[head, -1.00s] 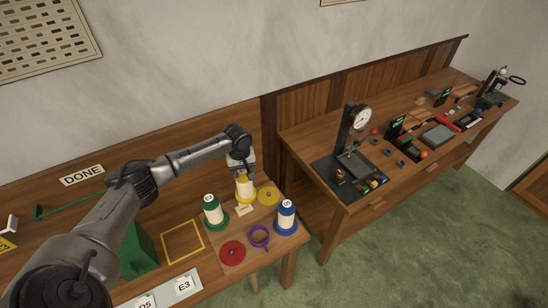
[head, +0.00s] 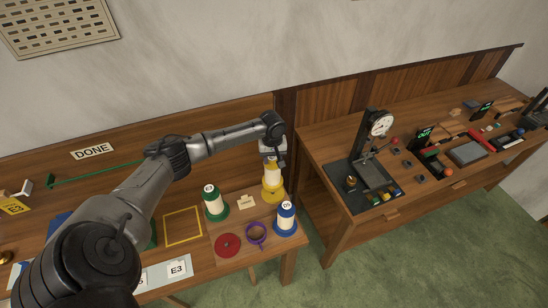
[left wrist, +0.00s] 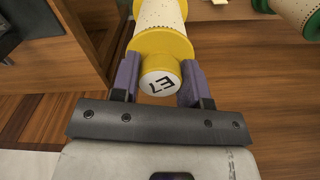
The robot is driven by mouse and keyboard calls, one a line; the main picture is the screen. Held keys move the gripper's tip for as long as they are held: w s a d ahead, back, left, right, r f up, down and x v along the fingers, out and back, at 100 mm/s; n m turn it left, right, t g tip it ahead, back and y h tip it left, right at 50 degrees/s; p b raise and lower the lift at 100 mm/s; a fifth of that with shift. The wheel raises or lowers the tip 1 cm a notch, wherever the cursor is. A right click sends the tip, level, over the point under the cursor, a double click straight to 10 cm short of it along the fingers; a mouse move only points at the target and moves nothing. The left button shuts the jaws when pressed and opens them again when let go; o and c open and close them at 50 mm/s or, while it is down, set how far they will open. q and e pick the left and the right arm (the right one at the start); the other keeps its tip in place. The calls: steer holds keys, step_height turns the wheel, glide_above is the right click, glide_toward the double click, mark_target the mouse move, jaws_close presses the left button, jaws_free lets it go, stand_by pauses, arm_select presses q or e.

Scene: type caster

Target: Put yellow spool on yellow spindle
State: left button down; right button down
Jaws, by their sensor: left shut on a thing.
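The yellow spool (head: 272,179), with cream thread and yellow flanges, is upright below my left gripper (head: 271,158) at the far right of the near bench. In the left wrist view, my left gripper (left wrist: 160,86) has its purple fingers shut on either side of the spool's marked yellow top cap (left wrist: 160,80). The yellow spindle disc is covered by the spool in the head view. I cannot tell whether the spool is seated on it. My right gripper is out of view.
A green spool (head: 215,203) and a blue spool (head: 285,217) stand nearby, with a red disc (head: 228,245) and a purple ring (head: 257,234) in front. A small label (head: 246,202) lies between the green and yellow spools. A second bench (head: 420,160) stands to the right.

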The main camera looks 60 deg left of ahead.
mark_target(273, 165)
arm_select(q)
steer(key=shift+r+p, duration=0.25)
steer(key=shift+p, duration=0.5)
steer(key=shift+f+b, duration=0.45)
steer(key=shift+f, duration=1.9)
steer(key=shift+f, duration=0.4)
steer(key=shift+f+b, duration=0.65)
steer(key=shift+f, duration=0.55)
steer(key=c, duration=0.5)
jaws_free()
steer(key=shift+c, duration=0.2)
steer(key=shift+r, duration=0.1)
